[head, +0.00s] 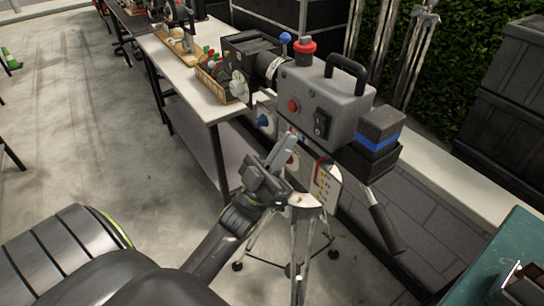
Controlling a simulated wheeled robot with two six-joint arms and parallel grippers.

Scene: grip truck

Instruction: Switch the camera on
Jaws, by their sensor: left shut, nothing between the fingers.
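The grey camera (318,92) stands on a tripod (302,222) in the middle of the head view. A black rocker switch (321,124) sits on its near side, with a red round button (292,105) to the left. A red knob (304,45) and a black handle are on top. My left gripper (286,150) is shut and empty, below the camera body and lower left of the rocker switch. It appears apart from the switch. Whether it touches anything behind it, I cannot tell. My right gripper is not in view.
A long white-topped table (190,80) with a wooden crate (211,83) of small items runs behind on the left. A black pan handle (383,225) sticks out to the lower right. Dark crates (510,100) stand at the right. The grey floor at left is open.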

